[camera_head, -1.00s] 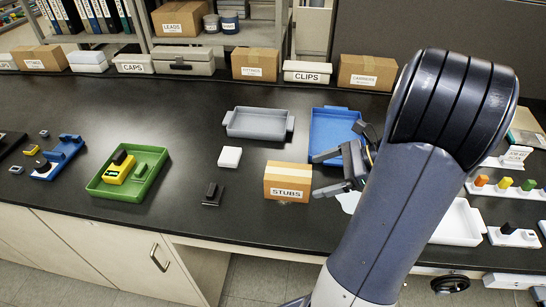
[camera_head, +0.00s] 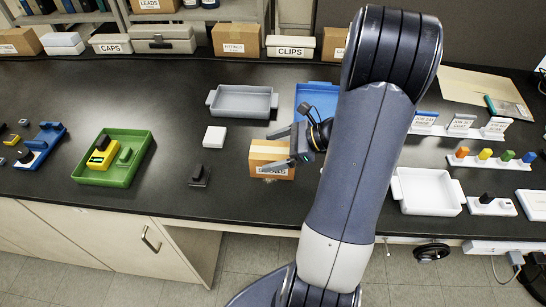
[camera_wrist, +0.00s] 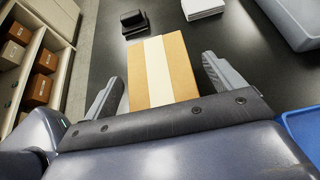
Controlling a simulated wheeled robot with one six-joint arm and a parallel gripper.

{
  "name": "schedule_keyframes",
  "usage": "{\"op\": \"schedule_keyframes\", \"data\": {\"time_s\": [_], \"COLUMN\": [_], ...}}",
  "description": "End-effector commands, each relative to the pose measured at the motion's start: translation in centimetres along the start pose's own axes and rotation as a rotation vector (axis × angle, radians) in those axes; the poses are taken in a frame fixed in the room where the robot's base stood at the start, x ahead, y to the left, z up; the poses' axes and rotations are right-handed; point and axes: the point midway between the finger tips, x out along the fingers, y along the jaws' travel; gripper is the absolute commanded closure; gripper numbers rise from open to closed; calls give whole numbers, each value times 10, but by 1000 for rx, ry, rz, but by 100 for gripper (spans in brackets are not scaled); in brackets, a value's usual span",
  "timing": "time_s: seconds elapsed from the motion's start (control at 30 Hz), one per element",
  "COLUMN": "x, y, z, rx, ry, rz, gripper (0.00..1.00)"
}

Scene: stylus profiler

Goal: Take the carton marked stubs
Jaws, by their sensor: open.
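The carton marked stubs (camera_head: 269,151) is a brown cardboard box with a pale tape strip. It stands on the black bench near its front edge, its label partly covered in the head view. My gripper (camera_head: 286,147) is open at the carton. In the wrist view the carton (camera_wrist: 162,72) lies between and just ahead of the two spread fingers of my gripper (camera_wrist: 163,82). Gaps show on both sides of it, so the fingers look clear of its sides. I cannot tell exactly how far down they reach along the carton.
A white block (camera_head: 214,137) and a small black piece (camera_head: 199,176) are left of the carton. A grey tray (camera_head: 242,102) and a blue tray (camera_head: 316,97) stand behind. A green tray (camera_head: 113,158) is farther left; a white tray (camera_head: 427,191) is at right.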

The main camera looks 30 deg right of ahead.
Motion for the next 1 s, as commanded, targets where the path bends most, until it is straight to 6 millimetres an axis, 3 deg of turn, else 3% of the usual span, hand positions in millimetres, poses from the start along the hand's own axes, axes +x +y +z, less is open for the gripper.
{"op": "schedule_keyframes", "data": {"time_s": [0.3,0.9,1.0], "x": [6,5,5], "y": [0,0,0], "z": [0,0,0], "rx": [0,0,0], "ry": [0,0,0], "rz": [-1,0,0], "gripper": [12,61,62]}}
